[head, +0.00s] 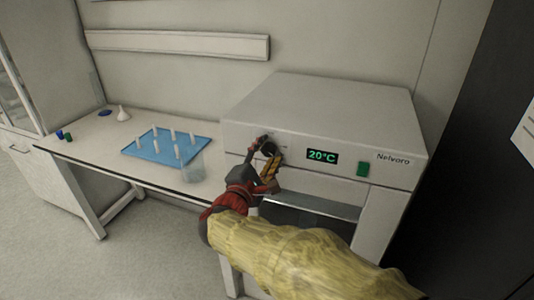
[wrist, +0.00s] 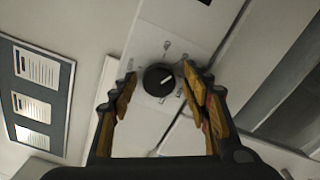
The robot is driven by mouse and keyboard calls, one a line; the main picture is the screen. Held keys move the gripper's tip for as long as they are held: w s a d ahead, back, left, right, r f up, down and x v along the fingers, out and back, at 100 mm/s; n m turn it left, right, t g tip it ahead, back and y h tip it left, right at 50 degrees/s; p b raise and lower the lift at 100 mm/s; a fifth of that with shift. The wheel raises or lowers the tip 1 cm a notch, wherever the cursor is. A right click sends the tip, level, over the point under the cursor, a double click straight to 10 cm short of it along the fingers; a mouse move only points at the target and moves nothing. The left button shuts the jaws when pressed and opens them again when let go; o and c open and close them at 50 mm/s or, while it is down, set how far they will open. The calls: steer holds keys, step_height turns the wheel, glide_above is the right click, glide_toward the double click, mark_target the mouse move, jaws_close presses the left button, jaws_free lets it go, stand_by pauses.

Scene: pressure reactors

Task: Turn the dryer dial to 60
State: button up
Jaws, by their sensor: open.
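The dryer (head: 320,110) is a white box on the bench, and its green display (head: 322,156) reads 20°C. The black dial (wrist: 159,79) with a white pointer mark sits on its front panel, left of the display in the head view. In the wrist view the mark points to the upper right. My gripper (wrist: 160,86) is open, with one finger on each side of the dial and visible gaps between. In the head view my gripper (head: 268,158) is at the dial and partly hides it. The printed scale is too small to read.
A green switch (head: 363,168) is on the panel right of the display. A blue rack (head: 150,147) with several white tubes and a clear beaker (head: 193,171) stand on the bench at the left. A dark cabinet (head: 480,150) is at the right.

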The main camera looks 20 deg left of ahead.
steer(key=s, duration=1.2)
steer(key=shift+a, duration=0.45)
steer(key=s+d+f+m+g+h, duration=0.15)
steer(key=d+f+g, duration=0.25)
steer(key=f, duration=0.5)
steer(key=s+d+f+m+g+p, duration=0.1)
steer(key=s+d+f+m+g, duration=0.25)
steer(key=d, duration=0.45)
steer(key=s+d+f+m+g+p, duration=0.1)
steer(key=s+d+f+m+g, duration=0.15)
steer(key=s+d+g, duration=0.35)
steer(key=s+d+r+m+y+p, duration=0.1)
steer(key=s+d+r+m, duration=0.1)
steer(key=d+r+m, duration=0.2)
steer(key=s+d+r+m+y+p, duration=0.1)
steer(key=s+d+r+m+p, duration=0.1)
steer(key=d+m, duration=0.4)
steer(key=s+d+r+m+t+y+p, duration=0.1)
steer(key=s+d+r+m, duration=0.2)
steer(key=d, duration=0.6)
step_height(320, 180, up, 3)
steer(key=shift+s+d+r+m+p, duration=0.1)
steer(key=shift+s+d+m+p, duration=0.25)
steer(key=shift+m, duration=0.6)
